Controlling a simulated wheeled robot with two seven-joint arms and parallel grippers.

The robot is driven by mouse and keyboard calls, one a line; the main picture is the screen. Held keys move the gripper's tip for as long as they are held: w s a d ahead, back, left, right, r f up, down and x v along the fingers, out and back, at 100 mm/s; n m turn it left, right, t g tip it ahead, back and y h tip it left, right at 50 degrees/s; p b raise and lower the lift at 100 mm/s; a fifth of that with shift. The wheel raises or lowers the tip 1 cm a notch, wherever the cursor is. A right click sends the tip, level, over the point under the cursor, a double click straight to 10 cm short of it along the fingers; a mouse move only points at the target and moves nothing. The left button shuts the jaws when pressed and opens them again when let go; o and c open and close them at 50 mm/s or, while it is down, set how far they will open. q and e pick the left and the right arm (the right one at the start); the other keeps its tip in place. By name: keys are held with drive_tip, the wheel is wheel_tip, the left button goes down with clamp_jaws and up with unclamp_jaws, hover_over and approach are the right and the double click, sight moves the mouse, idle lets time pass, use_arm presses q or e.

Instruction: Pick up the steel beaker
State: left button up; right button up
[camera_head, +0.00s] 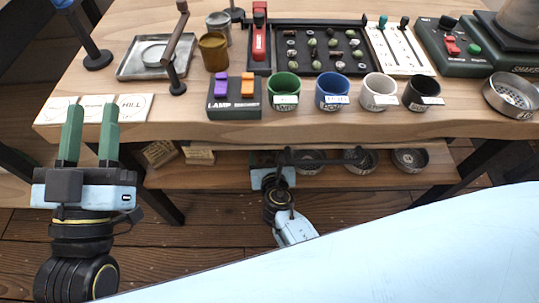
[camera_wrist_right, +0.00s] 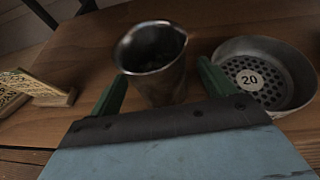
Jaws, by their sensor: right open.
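A steel beaker (camera_wrist_right: 160,82) stands upright on a wooden surface in the right wrist view, its open mouth toward the camera. My right gripper (camera_wrist_right: 162,70) is open, with one green finger to each side of the beaker and a gap on both sides. I cannot tell how deep the beaker sits between the fingers. In the head view the right gripper is at the lower shelf, its fingers hidden by the tabletop, and this beaker is not seen. My left gripper (camera_head: 92,110) is open and empty, in front of the tabletop's left front edge by the cards.
A perforated round pan (camera_wrist_right: 265,75) marked 20 stands close right of the beaker. Wooden label blocks (camera_wrist_right: 38,88) lie left. Above the lower shelf (camera_head: 215,176), the tabletop (camera_head: 170,112) carries cups, a metal can (camera_head: 218,27) and control boxes.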

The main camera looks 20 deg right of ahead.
drive_tip(key=c, duration=1.2)
